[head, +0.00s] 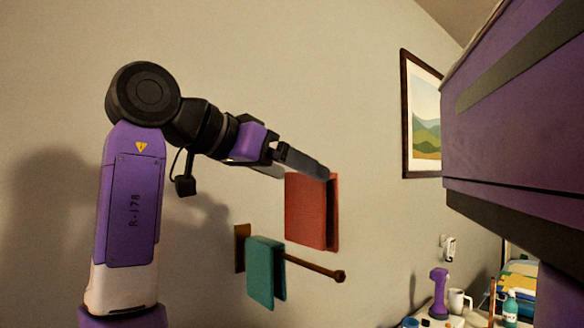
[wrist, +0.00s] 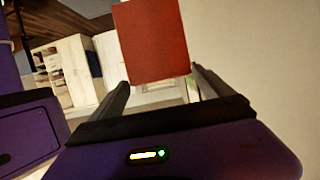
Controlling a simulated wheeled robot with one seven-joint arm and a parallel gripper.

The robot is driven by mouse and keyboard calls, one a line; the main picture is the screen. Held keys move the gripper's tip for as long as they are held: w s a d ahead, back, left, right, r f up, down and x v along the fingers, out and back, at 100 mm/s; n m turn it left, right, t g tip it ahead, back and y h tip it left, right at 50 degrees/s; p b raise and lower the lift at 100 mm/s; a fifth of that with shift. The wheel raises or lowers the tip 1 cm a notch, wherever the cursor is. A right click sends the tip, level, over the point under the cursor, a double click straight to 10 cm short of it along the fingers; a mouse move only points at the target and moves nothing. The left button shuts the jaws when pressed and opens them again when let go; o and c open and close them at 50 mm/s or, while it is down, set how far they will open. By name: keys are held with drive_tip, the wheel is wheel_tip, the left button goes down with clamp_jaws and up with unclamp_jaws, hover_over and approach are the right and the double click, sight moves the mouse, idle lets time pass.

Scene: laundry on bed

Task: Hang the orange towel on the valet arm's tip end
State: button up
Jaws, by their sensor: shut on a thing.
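The orange towel (head: 306,211) hangs folded from my gripper (head: 302,172), which is shut on its top edge. In the wrist view, the towel (wrist: 153,42) shows as a flat reddish panel between the two fingers. The valet arm (head: 312,266) is a brown rod on a wall plate, sloping down to a round knob at its tip end (head: 340,276). In the head view, the towel's lower edge appears above the outer half of the rod, with a small gap. The distance in depth between them cannot be told. The wrist view does not show the rod.
A teal towel (head: 264,271) hangs on the valet arm near the wall plate (head: 241,248). A framed picture (head: 423,120) is on the wall at right. A purple dumbbell-like object (head: 438,292), a white mug (head: 459,300) and a teal bottle (head: 510,305) stand at lower right.

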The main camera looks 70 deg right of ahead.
drive_tip(key=shift+f+b, duration=4.55)
drive_tip(key=shift+f, duration=2.75)
drive_tip(key=o, duration=1.7)
drive_tip(key=shift+o, duration=0.2)
drive_tip(key=v, duration=0.7)
drive_tip(key=shift+w+a+b, duration=0.15)
drive_tip(key=shift+a+b, duration=0.2)
drive_tip(key=shift+b, duration=0.1)
